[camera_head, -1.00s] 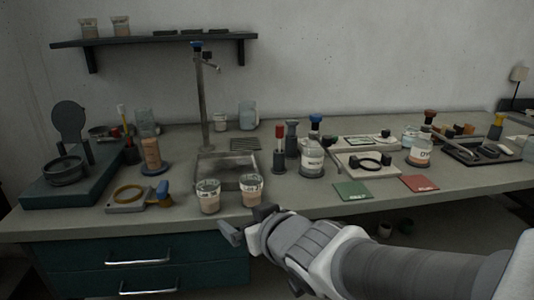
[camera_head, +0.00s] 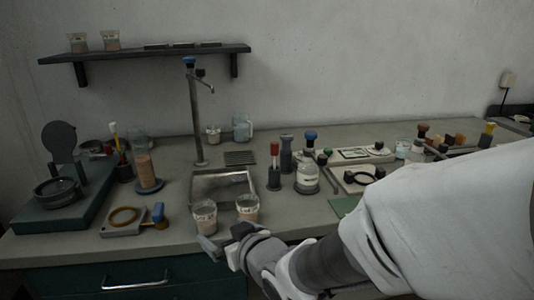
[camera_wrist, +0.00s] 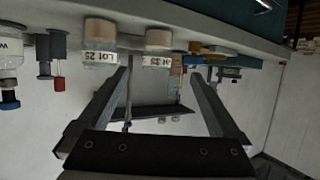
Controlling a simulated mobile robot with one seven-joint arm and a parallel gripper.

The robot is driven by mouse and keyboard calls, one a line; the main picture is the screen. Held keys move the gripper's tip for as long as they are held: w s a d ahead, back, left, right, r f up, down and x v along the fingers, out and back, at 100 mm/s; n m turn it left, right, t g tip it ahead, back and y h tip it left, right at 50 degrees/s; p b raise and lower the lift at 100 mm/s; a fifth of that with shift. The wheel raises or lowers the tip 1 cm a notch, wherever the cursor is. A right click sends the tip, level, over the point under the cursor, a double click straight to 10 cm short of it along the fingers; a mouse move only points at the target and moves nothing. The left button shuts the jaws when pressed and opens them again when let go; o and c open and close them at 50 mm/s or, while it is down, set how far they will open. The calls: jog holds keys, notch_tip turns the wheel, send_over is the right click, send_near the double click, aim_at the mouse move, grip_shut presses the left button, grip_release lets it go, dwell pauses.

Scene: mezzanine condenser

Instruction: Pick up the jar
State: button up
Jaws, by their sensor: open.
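Two clear-topped jars with beige contents and white labels stand upright near the bench's front edge, a left jar (camera_head: 204,217) and a right jar (camera_head: 247,208). Which one the task means is not clear. My gripper (camera_head: 219,252) is open and empty, in front of and below the jars in the head view. In the wrist view, which looks upside down, my gripper's fingers (camera_wrist: 160,80) point toward the bench. The right jar (camera_wrist: 100,45), labelled "LOT 25", and the left jar (camera_wrist: 158,40) show beyond the fingertips, apart from them. Neither jar is held.
A metal sink (camera_head: 222,187) lies behind the jars, with a tall tap (camera_head: 197,120). A white labelled bottle (camera_head: 307,176) and a red-topped tool (camera_head: 274,165) stand to the right. A ring-shaped fixture (camera_head: 125,218) lies left. A wall shelf (camera_head: 150,53) holds two similar jars.

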aim_at(210, 221)
jog(key=x, duration=0.7)
jog(key=shift+f, duration=0.15)
jog(key=shift+b+x, duration=0.3)
jog(key=shift+x, duration=2.9)
jog(key=shift+w+d, duration=0.15)
jog(key=shift+c, duration=0.2)
jog(key=c, duration=1.4)
